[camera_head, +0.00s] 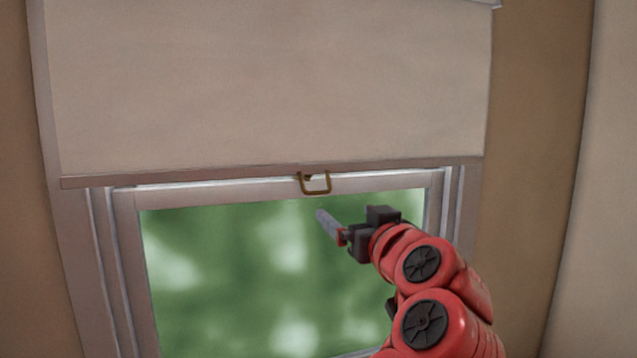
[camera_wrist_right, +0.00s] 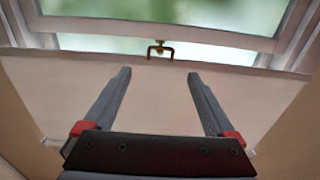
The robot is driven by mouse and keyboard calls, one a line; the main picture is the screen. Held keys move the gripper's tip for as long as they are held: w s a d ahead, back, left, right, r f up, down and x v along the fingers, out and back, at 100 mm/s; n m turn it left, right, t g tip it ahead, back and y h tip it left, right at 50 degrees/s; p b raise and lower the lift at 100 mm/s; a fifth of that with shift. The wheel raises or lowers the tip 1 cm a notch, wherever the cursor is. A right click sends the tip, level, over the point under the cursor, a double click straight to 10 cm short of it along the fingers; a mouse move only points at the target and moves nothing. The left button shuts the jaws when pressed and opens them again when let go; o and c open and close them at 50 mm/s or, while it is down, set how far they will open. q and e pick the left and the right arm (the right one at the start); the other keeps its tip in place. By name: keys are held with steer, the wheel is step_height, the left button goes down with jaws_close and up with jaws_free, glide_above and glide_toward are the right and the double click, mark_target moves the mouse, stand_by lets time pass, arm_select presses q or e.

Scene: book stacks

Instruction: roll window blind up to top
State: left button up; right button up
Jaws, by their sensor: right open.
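The window blind (camera_head: 270,85) is a pale beige sheet covering the upper part of the window, with its bottom bar (camera_head: 220,175) just below the window frame's top. A brass loop handle (camera_head: 315,184) hangs from the middle of that bar. The blind (camera_wrist_right: 160,95) and handle (camera_wrist_right: 160,49) also show in the right wrist view, where the picture appears upside down. My right gripper (camera_head: 322,222) is just below the handle in the head view, apart from it. In the right wrist view its two fingers (camera_wrist_right: 160,75) are spread and empty, with the handle beyond their tips. My left gripper is not in view.
The window frame (camera_head: 125,270) surrounds a pane (camera_head: 225,260) with blurred green outside. Brown wall (camera_head: 530,150) lies on the right, with a pale curved surface (camera_head: 605,180) at the far right. No loose objects show near the handle.

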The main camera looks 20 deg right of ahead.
mark_target(319, 193)
steer(key=w+p, duration=0.4)
steer(key=w, duration=0.3)
steer(key=w+p, duration=0.3)
steer(key=w, duration=0.5)
steer(key=shift+a+r+p, duration=0.1)
steer(key=shift+a+p, duration=0.1)
steer(key=shift+p, duration=0.2)
steer(key=shift+w+a, duration=0.1)
steer(key=shift+w, duration=0.45)
jaws_close()
